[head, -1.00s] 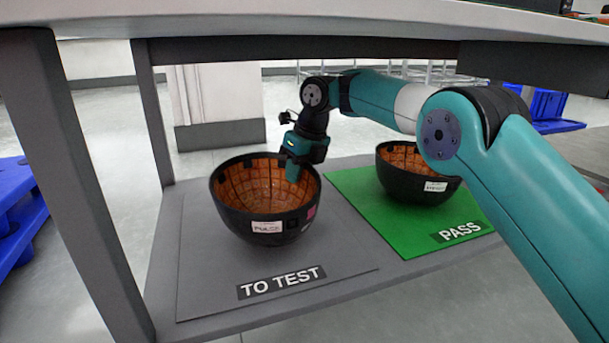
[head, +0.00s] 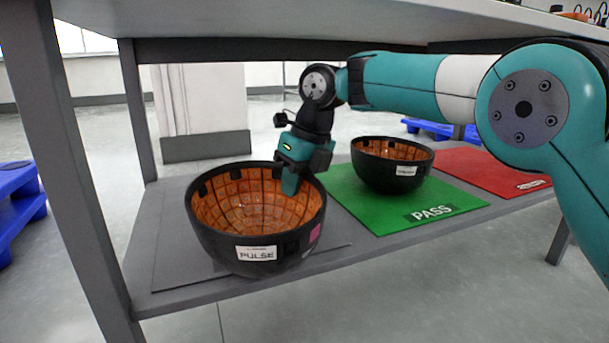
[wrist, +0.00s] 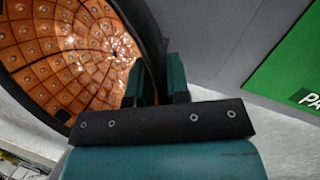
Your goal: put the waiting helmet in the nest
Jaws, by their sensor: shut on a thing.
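The helmet in my grip is a black bowl-like shell, open side up, with an orange tiled lining and a label reading PULSE (head: 218,239). My gripper (head: 291,184) is shut on its right rim. In the wrist view the two fingers (wrist: 158,78) straddle the rim, and the orange lining (wrist: 62,55) shows at the left. The helmet appears raised over the grey mat (head: 168,262) and covers the mat's TO TEST lettering. I see no nest in these views.
A second black helmet (head: 385,180) stands on the green PASS mat (head: 352,212) to the right. A red mat (head: 490,168) lies beyond it, empty where visible. The table top (head: 300,18) overhangs the shelf, with a grey leg (head: 65,170) at the left.

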